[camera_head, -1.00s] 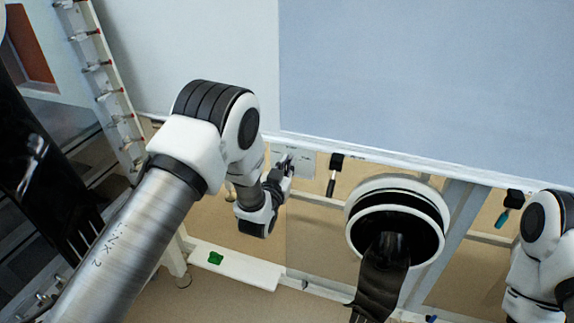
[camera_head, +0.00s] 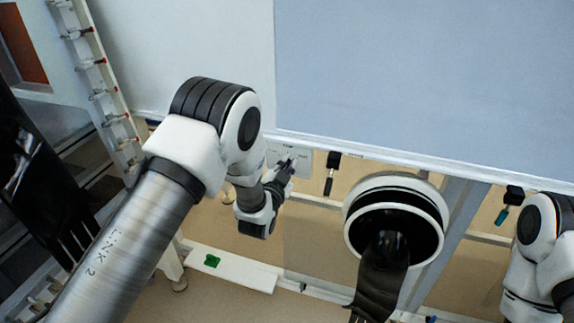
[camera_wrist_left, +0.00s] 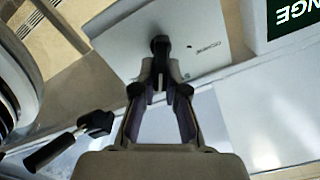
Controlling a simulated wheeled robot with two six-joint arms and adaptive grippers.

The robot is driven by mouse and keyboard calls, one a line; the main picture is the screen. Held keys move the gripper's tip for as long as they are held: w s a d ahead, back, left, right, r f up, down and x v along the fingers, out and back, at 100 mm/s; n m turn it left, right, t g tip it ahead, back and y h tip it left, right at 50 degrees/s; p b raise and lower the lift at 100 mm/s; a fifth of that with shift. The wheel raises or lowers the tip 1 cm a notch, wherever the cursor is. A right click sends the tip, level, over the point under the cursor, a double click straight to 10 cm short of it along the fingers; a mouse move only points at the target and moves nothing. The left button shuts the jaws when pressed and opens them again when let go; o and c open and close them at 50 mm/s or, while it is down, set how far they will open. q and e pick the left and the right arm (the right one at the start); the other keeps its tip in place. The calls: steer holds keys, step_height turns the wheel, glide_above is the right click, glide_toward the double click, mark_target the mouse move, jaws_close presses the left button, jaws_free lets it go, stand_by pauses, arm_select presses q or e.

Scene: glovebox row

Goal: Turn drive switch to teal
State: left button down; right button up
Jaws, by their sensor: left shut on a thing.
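The drive switch appears as a black knob (camera_wrist_left: 160,45) on a pale plate in the left wrist view. The plate (camera_wrist_left: 120,38) has small print beside the knob, too small to read. In the head view the plate (camera_head: 304,158) hangs below the white ledge, and my gripper covers the knob. My left gripper (camera_head: 288,168) reaches the plate from below. In the left wrist view its fingers (camera_wrist_left: 160,72) are closed together on the knob. My right arm shows at the right edge, but its gripper is out of view.
A black-handled fitting (camera_head: 332,173) hangs just right of the plate, and a teal-tipped one (camera_head: 507,203) farther right. A round glove port (camera_head: 440,225) with a black sleeve sits right of centre. A green piece (camera_head: 212,261) lies on a white beam.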

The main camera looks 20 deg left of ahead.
arm_select(q)
steer(key=c, duration=1.2)
jaws_free()
steer(key=s, duration=1.2)
steer(key=shift+a, duration=0.2)
